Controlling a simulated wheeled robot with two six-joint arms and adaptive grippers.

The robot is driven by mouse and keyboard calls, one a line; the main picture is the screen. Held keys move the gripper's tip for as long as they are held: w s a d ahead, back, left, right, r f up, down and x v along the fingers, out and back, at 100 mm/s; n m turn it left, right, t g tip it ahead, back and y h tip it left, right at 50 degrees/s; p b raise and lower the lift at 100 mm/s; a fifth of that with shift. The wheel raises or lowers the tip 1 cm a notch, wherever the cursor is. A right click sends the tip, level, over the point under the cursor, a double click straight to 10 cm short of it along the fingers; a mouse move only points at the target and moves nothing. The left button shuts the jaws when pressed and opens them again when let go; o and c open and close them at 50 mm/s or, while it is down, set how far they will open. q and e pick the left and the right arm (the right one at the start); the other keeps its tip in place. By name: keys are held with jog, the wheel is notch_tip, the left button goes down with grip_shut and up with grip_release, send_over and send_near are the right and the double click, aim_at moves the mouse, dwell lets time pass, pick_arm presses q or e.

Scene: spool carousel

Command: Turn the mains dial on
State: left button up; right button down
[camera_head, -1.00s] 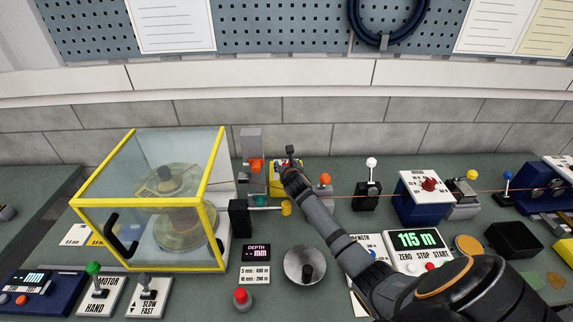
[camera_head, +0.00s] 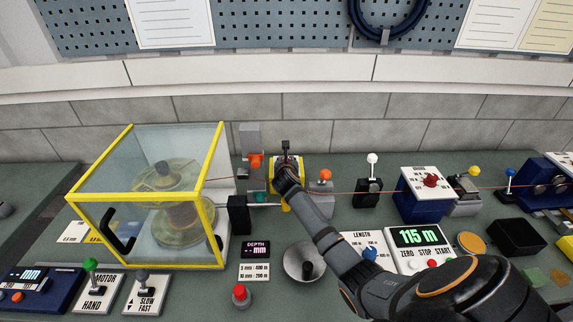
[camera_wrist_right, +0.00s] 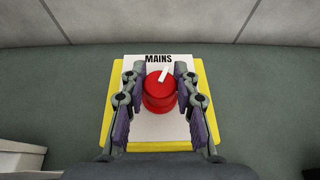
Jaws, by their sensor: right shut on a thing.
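The mains dial (camera_wrist_right: 160,95) is a red round knob with a white pointer mark, on a white plate marked MAINS (camera_wrist_right: 159,59) with a yellow border (camera_wrist_right: 105,112). The white mark tilts a little to the right of straight up in the right wrist view. My right gripper (camera_wrist_right: 160,84) is shut on the dial, one finger on each side. In the head view my right gripper (camera_head: 286,164) covers the dial, and only parts of the yellow panel (camera_head: 299,173) show around it. My left gripper is not in view.
A yellow-framed clear box (camera_head: 211,185) with a spool stands to the left. Orange-topped parts (camera_head: 255,161) stand close on the panel's left, and an orange-knobbed post (camera_head: 325,174) on its right. A thin wire runs across the bench.

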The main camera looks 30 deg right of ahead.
jog(key=shift+a+f+m+g+h+b, duration=0.1)
jog(key=shift+f+m+g+h+b, duration=0.2)
jog(key=shift+m+h+b, duration=0.1)
jog(key=shift+r, duration=0.3)
jog(key=c, duration=1)
grip_release()
